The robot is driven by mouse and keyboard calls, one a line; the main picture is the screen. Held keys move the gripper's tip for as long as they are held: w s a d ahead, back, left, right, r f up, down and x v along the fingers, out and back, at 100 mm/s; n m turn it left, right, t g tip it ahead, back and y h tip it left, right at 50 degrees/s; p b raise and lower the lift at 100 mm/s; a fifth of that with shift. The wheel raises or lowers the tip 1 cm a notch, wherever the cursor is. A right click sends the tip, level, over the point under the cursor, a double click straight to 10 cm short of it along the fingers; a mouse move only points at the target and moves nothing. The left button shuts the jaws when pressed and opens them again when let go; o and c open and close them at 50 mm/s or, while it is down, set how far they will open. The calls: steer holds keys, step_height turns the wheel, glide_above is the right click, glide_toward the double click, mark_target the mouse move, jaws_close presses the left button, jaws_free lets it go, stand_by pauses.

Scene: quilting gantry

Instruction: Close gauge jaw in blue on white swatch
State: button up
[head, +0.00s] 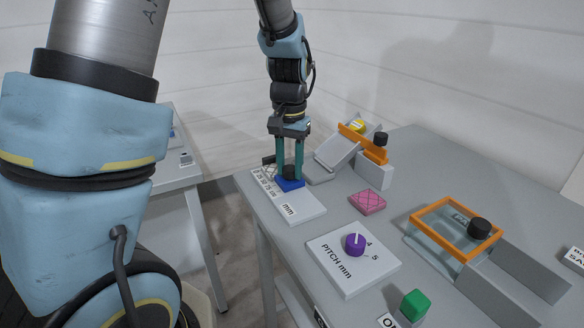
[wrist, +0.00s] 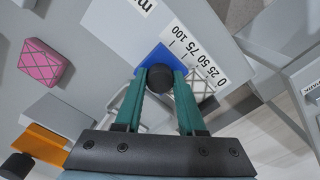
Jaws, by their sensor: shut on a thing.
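The gauge (head: 303,205) is a white base with a printed scale from 0 to 100 mm, at the table's left edge. Its blue jaw (head: 289,184) has a black knob and shows in the wrist view (wrist: 150,58) near the 100 mark. My gripper (wrist: 160,78) is shut on the black knob (wrist: 160,79), fingers pointing down in the head view (head: 290,172). A white swatch (wrist: 203,84) with a dark grid lies toward the 0 end, partly hidden by a finger. Whether the jaw touches the swatch cannot be told.
A pink quilted swatch (head: 367,201) lies right of the gauge. Beyond it stands a tilted grey rest with an orange bar (head: 363,143). Nearer are a PITCH plate (head: 350,272) with a purple dial, a green block (head: 415,304) and an orange-framed clear box (head: 430,243).

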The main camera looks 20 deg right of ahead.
mark_target(289, 167)
steer(key=o, duration=1)
step_height(289, 167, up, 11)
steer(key=shift+f+b, duration=0.1)
steer(key=shift+b, duration=0.25)
steer(key=s+a+f+n, duration=0.1)
steer(key=a+f+n, duration=0.1)
steer(key=a, duration=0.6)
steer(key=s+a+f+n+t+p, duration=0.1)
steer(key=a+f+n, duration=0.1)
steer(key=a, duration=0.6)
steer(key=s+a+f+n+p, duration=0.1)
steer(key=a+f+n, duration=0.2)
steer(key=a, duration=0.5)
steer(key=shift+s+f+t, duration=0.25)
steer(key=shift+s+t, duration=0.05)
steer(key=shift+s, duration=0.1)
